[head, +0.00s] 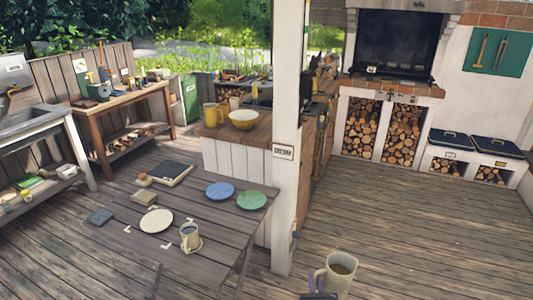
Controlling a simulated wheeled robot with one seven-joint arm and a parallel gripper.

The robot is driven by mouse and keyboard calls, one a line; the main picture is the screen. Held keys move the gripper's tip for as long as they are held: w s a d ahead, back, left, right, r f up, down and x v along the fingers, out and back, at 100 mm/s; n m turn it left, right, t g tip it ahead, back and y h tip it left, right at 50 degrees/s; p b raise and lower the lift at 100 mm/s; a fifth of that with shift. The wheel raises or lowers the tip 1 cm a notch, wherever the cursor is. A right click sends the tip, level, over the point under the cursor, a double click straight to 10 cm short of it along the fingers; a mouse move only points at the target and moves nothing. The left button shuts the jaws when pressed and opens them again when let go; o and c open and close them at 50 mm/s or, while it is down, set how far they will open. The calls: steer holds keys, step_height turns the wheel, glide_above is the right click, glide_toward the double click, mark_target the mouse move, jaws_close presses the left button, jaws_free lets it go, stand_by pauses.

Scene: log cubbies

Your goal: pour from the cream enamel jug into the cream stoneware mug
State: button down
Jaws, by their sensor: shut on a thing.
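The cream enamel jug (343,284) stands upright at the bottom edge of the head view, with brownish liquid visible inside its mouth. My gripper (319,284) is at the jug's left side, shut on it around the handle; most of the gripper is cut off by the frame edge. The cream stoneware mug (190,242) stands upright on the near part of the grey plank table (222,262), on or against a small pale piece. The mug is to the left of the jug and farther away, clearly apart from it. The mug's inside looks dark; its contents cannot be told.
The table also holds a cream plate (156,221), a blue plate (220,191), a green plate (251,200) and a dark board (169,174). A white post (289,140) rises at the table's right. A yellow jug (211,115) and bowl (243,119) stand on the counter behind. The right floor is clear.

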steer(key=shift+s+r+p, duration=0.15)
steer(key=shift+r+p, duration=0.2)
steer(key=shift+r, duration=0.6)
steer(key=s+f, duration=0.4)
steer(key=f, duration=0.1)
steer(key=shift+s+f, duration=0.2)
steer(key=shift+f, duration=0.1)
